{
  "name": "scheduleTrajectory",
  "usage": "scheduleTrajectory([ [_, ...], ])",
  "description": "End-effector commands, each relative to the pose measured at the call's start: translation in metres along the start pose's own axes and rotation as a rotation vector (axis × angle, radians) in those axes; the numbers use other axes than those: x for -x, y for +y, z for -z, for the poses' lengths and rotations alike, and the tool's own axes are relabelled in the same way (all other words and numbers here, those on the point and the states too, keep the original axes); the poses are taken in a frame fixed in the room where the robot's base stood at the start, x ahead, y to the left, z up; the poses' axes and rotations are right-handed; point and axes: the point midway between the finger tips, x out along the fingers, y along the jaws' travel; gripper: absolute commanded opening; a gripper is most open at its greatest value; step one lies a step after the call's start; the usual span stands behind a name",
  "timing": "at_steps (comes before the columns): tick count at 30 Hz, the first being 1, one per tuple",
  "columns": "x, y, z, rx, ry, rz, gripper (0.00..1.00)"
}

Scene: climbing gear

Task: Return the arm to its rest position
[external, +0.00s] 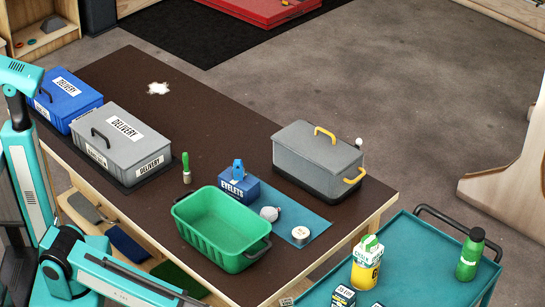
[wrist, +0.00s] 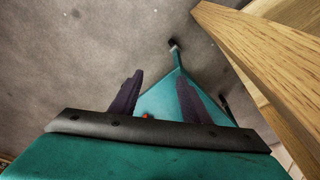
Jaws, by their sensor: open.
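My gripper (wrist: 158,98) shows in the wrist view as two dark fingers standing apart, with nothing between them. Behind the fingers is a teal part of triangular shape, and grey floor (wrist: 60,70) lies beyond. My teal arm (external: 30,170) is at the left edge of the external view, beside the table's left end, folded with links running up and down. I cannot make out the gripper in the external view.
A wooden beam (wrist: 262,65) is close on the right in the wrist view. The dark table (external: 215,115) holds a blue box (external: 66,102), a grey delivery box (external: 120,143), a green basket (external: 220,228) and a grey case (external: 318,160). A teal cart (external: 410,260) stands at the right.

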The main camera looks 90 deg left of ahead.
Motion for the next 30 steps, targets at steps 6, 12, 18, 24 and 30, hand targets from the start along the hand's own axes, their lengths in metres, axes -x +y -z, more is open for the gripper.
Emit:
scheduleTrajectory([
  [6,-0.054,-0.029,-0.061,-0.089,-0.110,0.097,0.43],
  [12,-0.090,-0.054,-0.114,-0.171,-0.206,0.176,0.43],
  [18,-0.107,-0.081,-0.170,-0.204,-0.310,0.215,0.43],
  [24,-0.095,-0.100,-0.233,-0.118,-0.425,0.168,0.43],
  [30,-0.076,-0.108,-0.298,-0.014,-0.543,0.097,0.43],
])
